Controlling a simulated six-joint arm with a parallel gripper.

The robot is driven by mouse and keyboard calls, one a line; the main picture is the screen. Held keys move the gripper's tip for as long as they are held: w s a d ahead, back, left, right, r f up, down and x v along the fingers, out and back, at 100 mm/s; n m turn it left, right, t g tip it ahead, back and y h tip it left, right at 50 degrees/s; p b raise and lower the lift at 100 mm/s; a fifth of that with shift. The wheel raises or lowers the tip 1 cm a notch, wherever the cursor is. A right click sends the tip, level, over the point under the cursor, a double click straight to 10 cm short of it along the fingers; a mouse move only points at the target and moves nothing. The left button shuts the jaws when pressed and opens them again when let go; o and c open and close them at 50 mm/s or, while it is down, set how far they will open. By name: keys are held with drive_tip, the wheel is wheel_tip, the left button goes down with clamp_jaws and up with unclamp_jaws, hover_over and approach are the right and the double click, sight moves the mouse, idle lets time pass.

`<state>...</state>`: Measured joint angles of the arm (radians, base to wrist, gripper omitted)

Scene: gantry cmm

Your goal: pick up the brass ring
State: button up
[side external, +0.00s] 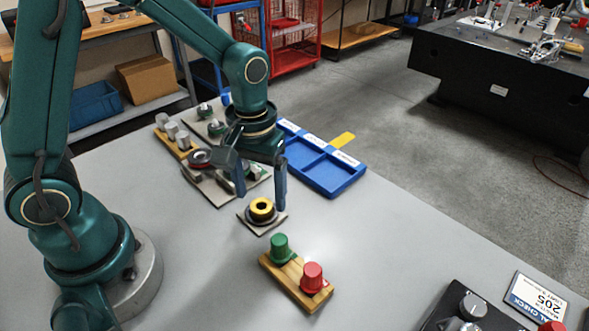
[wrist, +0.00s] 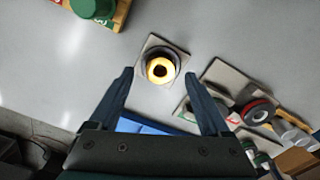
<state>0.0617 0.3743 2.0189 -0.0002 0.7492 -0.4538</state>
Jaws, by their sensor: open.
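The brass ring (side external: 262,207) is a yellow ring with a dark centre. It sits on a dark round base on a small square plate (side external: 246,222) on the grey table. In the wrist view the brass ring (wrist: 158,70) shows from above, beyond the fingertips and roughly between their lines. My gripper (side external: 262,202) is open and empty, its fingers pointing down near the ring. In the wrist view my gripper (wrist: 162,75) has its two fingers spread wide apart. I cannot tell the exact height of the fingertips over the table.
A wooden block with green and red knobs (side external: 296,281) lies in front of the ring. A blue divided tray (side external: 343,181) is behind to the right. Plates with several gauges and parts (side external: 205,178) lie behind left. The table at the right middle is clear.

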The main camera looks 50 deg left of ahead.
drive_tip(key=shift+f, duration=1.1)
clamp_jaws()
drive_tip(key=shift+r, duration=0.2)
